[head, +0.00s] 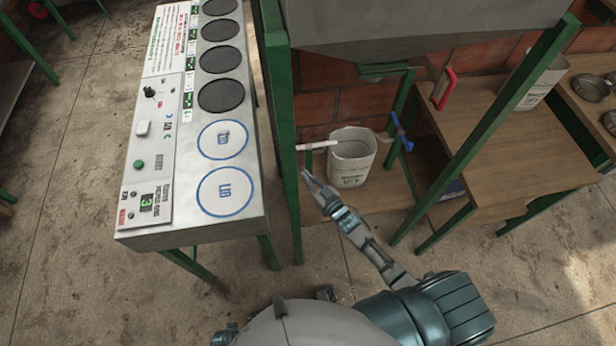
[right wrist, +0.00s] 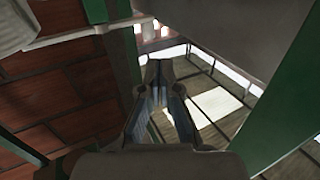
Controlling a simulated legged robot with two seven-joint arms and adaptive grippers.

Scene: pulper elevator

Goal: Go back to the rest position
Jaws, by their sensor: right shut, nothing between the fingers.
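My right arm reaches up from the bottom of the head view. My left gripper does not show in either view.
A grey control bench (head: 193,138) with round pads stands at left. A green post (head: 285,140) rises beside my gripper. A white bucket (head: 351,158) sits on a wooden shelf, near a white handle (head: 317,146) and a blue handle (head: 401,132). The floor (head: 80,270) at lower left is clear.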

